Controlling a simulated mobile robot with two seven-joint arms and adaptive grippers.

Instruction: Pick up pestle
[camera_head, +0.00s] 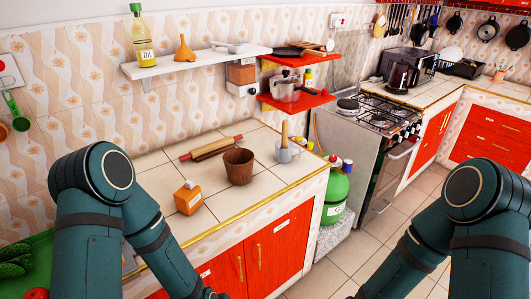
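A light wooden pestle (284,134) stands nearly upright in a small grey mortar (288,155). The mortar sits on the tiled counter near its right end, and the pestle's lower end is hidden inside it. My two arms come in from the lower left and lower right and run down out of the bottom of the picture. Neither gripper shows, and nothing of mine touches the pestle or mortar.
A brown wooden pot (238,167) stands left of the mortar. A rolling pin (211,147) and an orange box (188,198) lie farther left. Red shelves (297,101) with pans hang above the mortar. A green gas bottle (335,195) stands beyond the counter's right end.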

